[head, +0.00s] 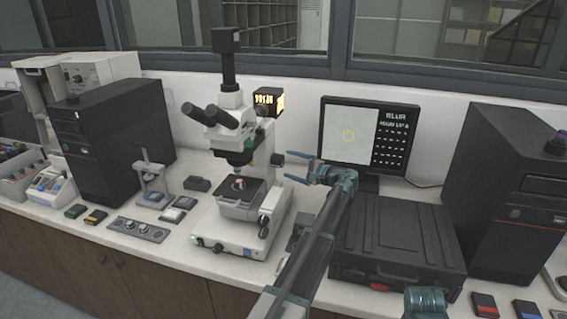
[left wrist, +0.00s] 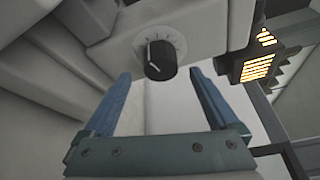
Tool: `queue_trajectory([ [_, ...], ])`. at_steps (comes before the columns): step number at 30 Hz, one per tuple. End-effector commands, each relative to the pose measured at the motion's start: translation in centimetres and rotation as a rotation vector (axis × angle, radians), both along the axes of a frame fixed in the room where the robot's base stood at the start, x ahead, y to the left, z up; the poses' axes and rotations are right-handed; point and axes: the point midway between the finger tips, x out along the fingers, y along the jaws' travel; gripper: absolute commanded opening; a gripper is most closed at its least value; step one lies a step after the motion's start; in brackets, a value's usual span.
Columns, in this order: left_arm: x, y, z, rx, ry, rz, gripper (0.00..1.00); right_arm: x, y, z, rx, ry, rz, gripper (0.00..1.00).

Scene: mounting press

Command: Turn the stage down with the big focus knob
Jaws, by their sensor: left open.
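The white microscope (head: 228,125) stands on the bench with its black stage (head: 238,190) below the objectives, and a small reddish sample sits on the stage. A dark round knob (head: 264,224) shows low on its right side, partly hard to make out. My left gripper (head: 285,168) is open and empty to the right of the microscope, fingers pointing at it. In the left wrist view, a black knob (left wrist: 160,60) with a white pointer line and tick marks sits on a white housing, ahead of and between the open fingers (left wrist: 160,78). I cannot tell whether it is the big focus knob.
A black case (head: 395,235) lies right of my left arm. The lit lamp housing (head: 267,102) is behind the microscope. A grey knob panel (head: 137,230) and a dark computer tower (head: 115,145) stand left.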

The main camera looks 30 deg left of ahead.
Motion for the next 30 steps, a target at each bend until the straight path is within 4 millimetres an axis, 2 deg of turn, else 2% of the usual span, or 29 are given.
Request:
queue_trajectory([
  [1,-0.3,-1.3,0.2,0.000,0.000,-0.004,0.93,0.0,0.0,0.2,0.000,0.000,0.000,0.50],
  [6,-0.8,-4.8,0.5,0.000,0.000,-0.003,0.93,0.0,0.0,0.5,0.000,0.000,0.000,0.50],
  [12,-1.2,-7.6,0.7,-0.001,0.000,-0.002,0.93,0.0,0.0,0.7,0.000,0.000,0.000,0.50],
  [18,-1.4,-8.7,0.8,0.000,0.000,0.000,0.93,0.0,0.0,0.8,0.000,0.000,0.000,0.50],
  [30,-1.4,-8.8,0.8,0.000,0.000,0.000,0.93,0.0,0.0,0.8,0.000,0.000,0.000,0.50],
])
